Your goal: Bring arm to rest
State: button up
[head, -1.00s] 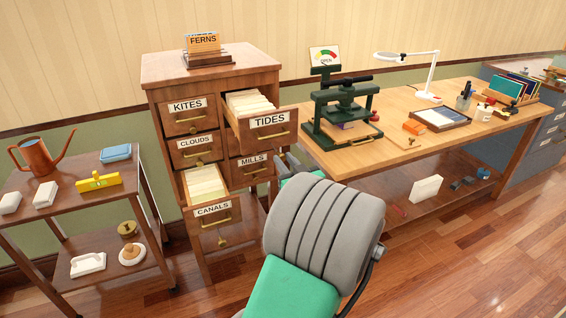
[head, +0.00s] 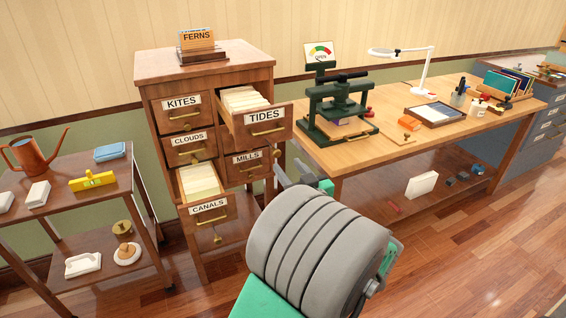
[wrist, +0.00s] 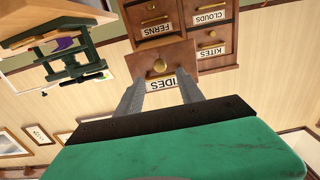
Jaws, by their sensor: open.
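My arm, with grey ribbed and green parts, rises from the bottom of the head view. My gripper (head: 286,172) shows as small grey fingers beyond it, right of the MILLS drawer (head: 248,166), partly hidden. In the wrist view my gripper (wrist: 160,92) is open, its two fingers apart with nothing held between them. The knob and label of the TIDES drawer (wrist: 160,66) appear between and beyond the fingers, upside down. Whether the fingers touch the drawer I cannot tell.
The TIDES drawer (head: 266,125) and CANALS drawer (head: 208,208) stand open with cards inside. A workbench (head: 400,150) with a green press (head: 340,108) is at right. A cart (head: 60,215) with a watering can (head: 36,150) is at left. Floor shows at lower right.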

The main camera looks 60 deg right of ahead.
jog(key=shift+v, duration=0.85)
jog(key=w+a+f+n+g+y+p, duration=0.25)
jog(key=w+a+y, duration=0.35)
jog(key=a, duration=0.6)
jog(key=w+a+f+n+g+y+p, duration=0.2)
jog(key=w+a+n+g+y+p, duration=0.15)
jog(key=w+a, duration=0.7)
jog(key=s+a+r+g+p, duration=0.2)
jog(key=s+a, duration=0.3)
jog(key=a, duration=0.3)
jog(key=s+a+r+g+p, duration=0.2)
jog(key=s+a+g, duration=0.2)
jog(key=a, duration=0.5)
jog(key=shift+s+a+r, duration=0.25)
jog(key=shift+s+r, duration=0.15)
jog(key=shift+s, duration=0.7)
